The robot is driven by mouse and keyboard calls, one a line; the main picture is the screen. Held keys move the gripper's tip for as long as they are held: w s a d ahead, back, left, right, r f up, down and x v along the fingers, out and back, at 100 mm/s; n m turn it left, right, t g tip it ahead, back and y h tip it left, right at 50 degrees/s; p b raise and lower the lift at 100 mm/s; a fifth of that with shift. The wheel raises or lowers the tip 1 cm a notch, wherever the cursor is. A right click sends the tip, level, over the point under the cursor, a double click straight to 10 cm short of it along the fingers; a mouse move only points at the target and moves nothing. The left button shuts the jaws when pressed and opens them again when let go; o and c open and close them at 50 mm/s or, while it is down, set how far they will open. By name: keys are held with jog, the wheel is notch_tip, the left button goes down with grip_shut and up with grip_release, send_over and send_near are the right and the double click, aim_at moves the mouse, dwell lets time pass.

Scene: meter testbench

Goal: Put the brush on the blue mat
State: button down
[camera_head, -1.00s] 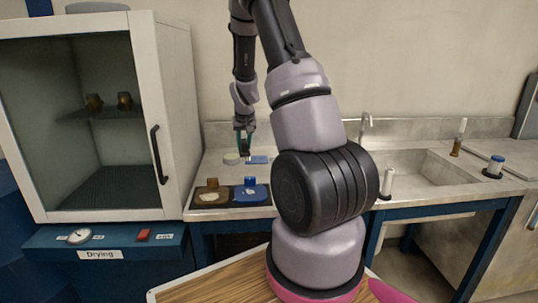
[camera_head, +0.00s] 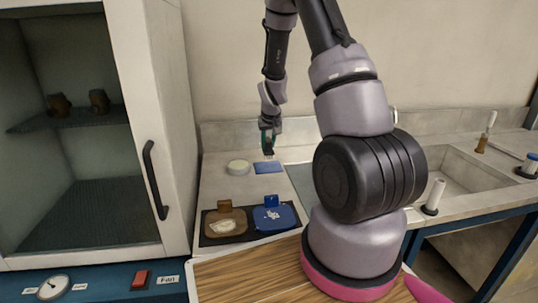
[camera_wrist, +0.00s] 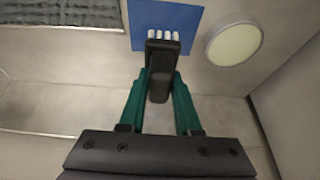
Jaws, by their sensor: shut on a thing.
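My gripper (camera_head: 267,138) hangs over the back of the counter, beside the wall. In the wrist view its two green fingers (camera_wrist: 160,90) are shut on the black handle of the brush (camera_wrist: 161,65). The brush's white bristles point toward the blue mat (camera_wrist: 180,14) and overlap it in that view. In the head view the blue mat (camera_head: 269,168) lies flat on the counter just below the gripper. The brush is small and dark there, and I cannot tell whether it touches the mat.
A round pale dish (camera_head: 238,168) lies left of the mat. The drying cabinet (camera_head: 180,130) stands at left, the sink (camera_head: 458,170) at right.

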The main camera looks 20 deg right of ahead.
aim_at(268, 152)
jog(key=shift+f, duration=2.15)
jog(key=shift+f, duration=0.2)
jog(key=c, duration=0.6)
grip_release()
